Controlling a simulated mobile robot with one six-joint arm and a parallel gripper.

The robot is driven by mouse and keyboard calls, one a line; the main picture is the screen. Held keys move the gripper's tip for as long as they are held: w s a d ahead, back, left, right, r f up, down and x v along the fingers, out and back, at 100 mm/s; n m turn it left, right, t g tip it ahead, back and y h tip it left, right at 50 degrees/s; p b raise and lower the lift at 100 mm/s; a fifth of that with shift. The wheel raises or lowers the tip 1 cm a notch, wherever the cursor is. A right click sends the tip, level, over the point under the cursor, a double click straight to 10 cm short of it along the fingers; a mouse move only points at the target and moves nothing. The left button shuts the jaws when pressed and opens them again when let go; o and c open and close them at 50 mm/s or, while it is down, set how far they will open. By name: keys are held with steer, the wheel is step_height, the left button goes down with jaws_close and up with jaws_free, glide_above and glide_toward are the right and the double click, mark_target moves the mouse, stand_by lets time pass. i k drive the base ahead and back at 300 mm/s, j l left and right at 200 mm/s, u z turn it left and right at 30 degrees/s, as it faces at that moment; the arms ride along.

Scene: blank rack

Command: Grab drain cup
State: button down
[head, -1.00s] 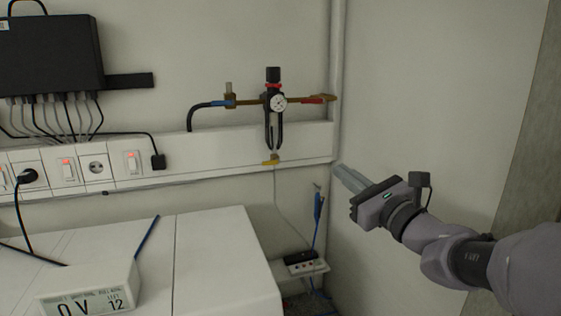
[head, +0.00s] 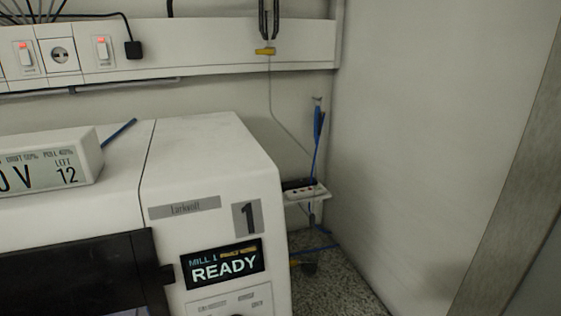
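I cannot clearly make out a drain cup. A small dark object (head: 309,267) stands low in the corner gap by the floor, with a yellow part (head: 295,263) at its left; it is too small to tell what it is. Above, a yellow drain valve (head: 265,51) hangs under the black regulator bowl guard (head: 268,18), cut off by the top edge. A thin grey tube (head: 275,110) runs from the valve down toward the corner. My gripper is out of view.
A white mill (head: 215,150) with a READY screen (head: 221,264) fills the lower left. A small shelf (head: 306,192) with a dark box and blue cable (head: 318,125) juts out beside it. Speckled floor (head: 345,285) shows between the mill and the right wall.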

mark_target(310, 255)
steer(key=i+z, duration=0.2)
steer(key=z, duration=0.15)
steer(key=i+j+z, duration=0.1)
steer(key=z, duration=0.25)
steer(key=i+j+z, duration=0.15)
steer(key=z, duration=0.2)
steer(key=i+j, duration=0.05)
steer(key=i, duration=0.05)
